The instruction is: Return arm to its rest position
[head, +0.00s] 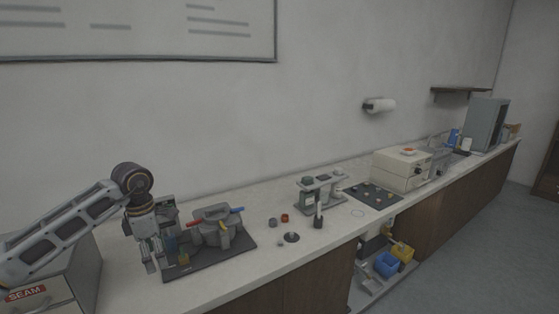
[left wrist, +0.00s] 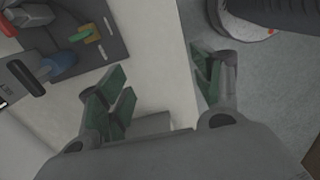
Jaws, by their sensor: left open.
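The mounting press (head: 213,222), grey with a red handle and a blue handle, stands on a dark baseplate (head: 240,248) at the left of the counter. My left arm comes in from the left, and my left gripper (head: 158,262) points down near the left end of the baseplate. In the left wrist view my left gripper (left wrist: 160,90) has its green-padded fingers spread wide with nothing between them. Part of the press assembly, with red, green and blue parts, shows at the upper left there, apart from the fingers. My right gripper does not show.
A grey cabinet (head: 75,285) labelled SEAM is at the far left. Small round pieces, a bottle stand (head: 319,194), a dark mat (head: 373,193) and a beige box (head: 402,168) line the counter (head: 265,260). Blue (head: 386,265) and yellow bins sit below.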

